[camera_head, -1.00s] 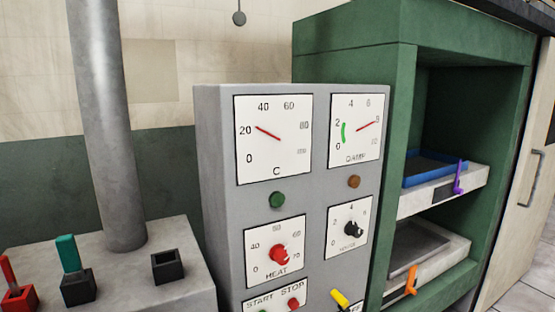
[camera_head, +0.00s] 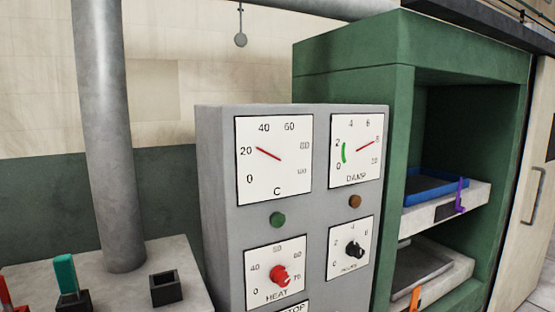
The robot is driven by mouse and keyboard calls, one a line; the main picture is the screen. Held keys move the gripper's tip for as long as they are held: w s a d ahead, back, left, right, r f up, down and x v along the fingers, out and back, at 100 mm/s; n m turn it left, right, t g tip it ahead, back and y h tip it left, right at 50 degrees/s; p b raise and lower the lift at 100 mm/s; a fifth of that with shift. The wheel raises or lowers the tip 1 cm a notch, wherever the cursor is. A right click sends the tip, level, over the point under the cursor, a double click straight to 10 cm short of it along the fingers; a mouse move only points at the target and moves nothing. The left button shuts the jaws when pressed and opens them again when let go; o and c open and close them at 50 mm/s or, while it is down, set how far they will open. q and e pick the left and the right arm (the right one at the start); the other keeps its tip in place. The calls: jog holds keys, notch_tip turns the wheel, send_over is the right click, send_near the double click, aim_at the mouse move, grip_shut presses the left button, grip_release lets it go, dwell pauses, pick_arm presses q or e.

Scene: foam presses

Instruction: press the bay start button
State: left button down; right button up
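A grey control panel (camera_head: 217,210) stands in the middle of the head view. It carries a round-scale C gauge (camera_head: 274,180), a DAMP gauge (camera_head: 357,165), a green lamp or button (camera_head: 277,219) and a brown one (camera_head: 355,201). Below are a red HEAT knob (camera_head: 280,276) and a black HOURS knob (camera_head: 352,250). Only the top of a label ending in STOP (camera_head: 296,308) shows at the bottom edge. The start button is below the frame now. Neither of my grippers is in view.
A green cabinet (camera_head: 345,75) at the right holds a blue tray (camera_head: 436,190) and a grey tray (camera_head: 418,275) on shelves. A grey pipe (camera_head: 103,150) rises at the left beside a teal lever (camera_head: 66,275) and a black square socket (camera_head: 166,288).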

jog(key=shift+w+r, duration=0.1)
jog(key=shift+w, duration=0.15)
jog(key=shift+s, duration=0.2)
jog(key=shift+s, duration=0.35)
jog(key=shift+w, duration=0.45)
